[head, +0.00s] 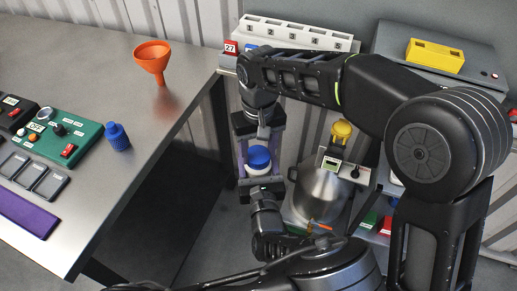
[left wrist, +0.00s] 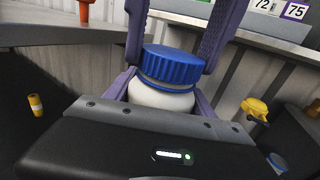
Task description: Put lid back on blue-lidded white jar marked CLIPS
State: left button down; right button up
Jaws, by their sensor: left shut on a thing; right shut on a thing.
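The white jar (head: 259,171) with its blue lid (head: 259,154) is held in the air off the bench's right edge. In the left wrist view the ribbed blue lid (left wrist: 172,66) sits at the top of the white jar (left wrist: 160,97), with a greyish band just under it. I cannot tell whether it is seated. My left gripper (head: 259,180) is shut on the jar's body from below. My right gripper (head: 258,150) reaches down from above, its purple fingers on either side of the lid and shut on it. The CLIPS marking is not visible.
A metal pot (head: 318,192) stands right of the jar. A numbered white rack (head: 297,33) is behind my right arm.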

jog(key=m, duration=0.9)
jog(key=shift+a, duration=0.1)
jog(key=o, duration=1.3)
jog(key=shift+c, duration=0.2)
jog(key=shift+r, duration=2.3)
jog(key=shift+c, duration=0.3)
